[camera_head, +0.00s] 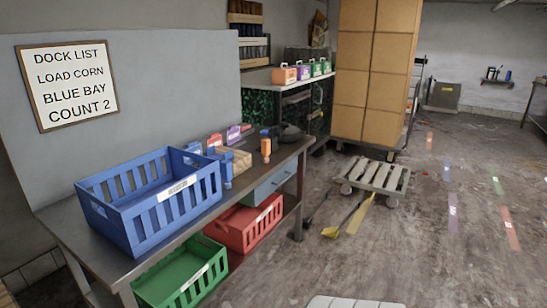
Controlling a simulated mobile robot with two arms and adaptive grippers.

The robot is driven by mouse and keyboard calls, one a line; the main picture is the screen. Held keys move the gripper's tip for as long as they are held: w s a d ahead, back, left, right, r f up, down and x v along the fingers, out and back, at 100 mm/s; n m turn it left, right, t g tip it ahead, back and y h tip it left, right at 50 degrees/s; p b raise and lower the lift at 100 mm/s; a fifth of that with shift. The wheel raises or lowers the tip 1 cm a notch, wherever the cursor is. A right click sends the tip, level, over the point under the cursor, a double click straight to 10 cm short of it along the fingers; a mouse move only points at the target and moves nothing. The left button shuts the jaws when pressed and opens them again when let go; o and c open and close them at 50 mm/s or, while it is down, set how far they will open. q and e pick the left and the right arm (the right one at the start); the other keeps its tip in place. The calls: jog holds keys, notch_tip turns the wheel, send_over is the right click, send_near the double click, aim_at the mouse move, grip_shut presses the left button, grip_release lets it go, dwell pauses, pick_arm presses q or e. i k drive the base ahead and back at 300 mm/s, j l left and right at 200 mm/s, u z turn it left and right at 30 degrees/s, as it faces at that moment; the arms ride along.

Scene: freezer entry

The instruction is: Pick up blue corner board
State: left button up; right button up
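No object in the head view can be named with certainty as the blue corner board. A small upright blue piece (226,168) stands on the metal table (190,222), right against the right end of the blue crate (150,200); its exact shape is too small to tell. The blue crate has slatted sides and a white label, and its inside looks empty where it shows. Neither of my grippers is in view.
A green crate (185,283) and red crate (250,228) sit below the table. A dark scanner-like item (290,133) and orange bottle (266,147) stand on it.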

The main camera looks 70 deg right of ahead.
aim_at(210, 152)
jog(key=z, duration=1.75)
jog(key=i+l+u, duration=0.1)
jog(key=i, duration=0.2)
